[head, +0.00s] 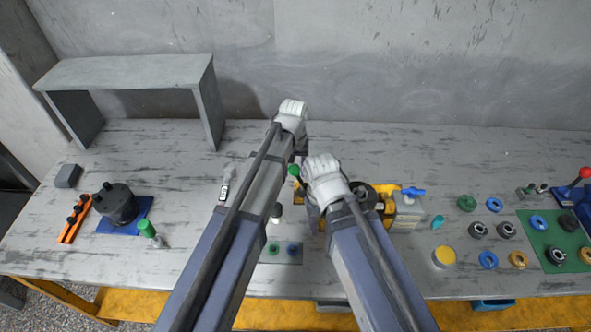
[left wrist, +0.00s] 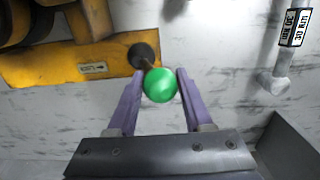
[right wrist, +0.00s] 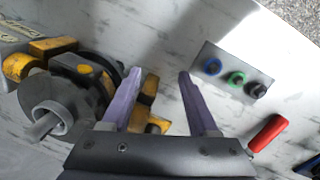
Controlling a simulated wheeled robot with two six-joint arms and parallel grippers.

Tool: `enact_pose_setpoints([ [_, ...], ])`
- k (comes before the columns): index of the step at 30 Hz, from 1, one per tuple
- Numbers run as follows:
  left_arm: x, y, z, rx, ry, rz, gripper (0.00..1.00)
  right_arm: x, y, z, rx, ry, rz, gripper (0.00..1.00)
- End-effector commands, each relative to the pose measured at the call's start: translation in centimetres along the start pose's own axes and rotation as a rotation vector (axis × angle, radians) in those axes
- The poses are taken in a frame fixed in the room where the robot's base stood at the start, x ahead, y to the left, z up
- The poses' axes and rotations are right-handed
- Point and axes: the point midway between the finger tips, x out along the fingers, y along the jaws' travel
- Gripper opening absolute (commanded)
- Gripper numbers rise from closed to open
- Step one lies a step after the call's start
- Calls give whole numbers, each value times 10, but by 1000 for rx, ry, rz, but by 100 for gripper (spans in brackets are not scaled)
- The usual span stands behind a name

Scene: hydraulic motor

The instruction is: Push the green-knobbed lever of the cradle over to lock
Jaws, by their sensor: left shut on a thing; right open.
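The green knob (head: 294,170) of the lever shows beside my grippers in the head view. In the left wrist view the round green knob (left wrist: 160,85) sits between the two purple fingers of my left gripper (left wrist: 158,88), which is shut on it. The lever's dark pivot (left wrist: 144,57) is at the end of the yellow cradle (left wrist: 55,66). The cradle also shows in the head view (head: 388,207), partly hidden by my right arm. My right gripper (right wrist: 158,85) is open and empty, beside the dark motor (right wrist: 60,105) on the cradle.
A small plate (right wrist: 232,70) with blue, green and black round parts lies near the right gripper, with a red handle (right wrist: 267,133) close by. Several rings and a green mat (head: 540,228) are at the right. A grey shelf (head: 130,72) stands at the back left.

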Motion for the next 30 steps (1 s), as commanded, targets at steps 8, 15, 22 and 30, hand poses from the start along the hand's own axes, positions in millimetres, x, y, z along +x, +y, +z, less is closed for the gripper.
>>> enact_pose_setpoints([
  [8,1,-3,0,-1,0,-2,20,1,0,0,0,0,0,60],
  [15,5,-11,0,-2,0,-2,21,5,0,0,0,0,0,60],
  [22,5,-13,0,-1,0,-3,23,5,0,0,0,0,0,60],
  [30,6,-14,0,-1,-1,-3,23,6,-1,0,0,0,0,60],
])
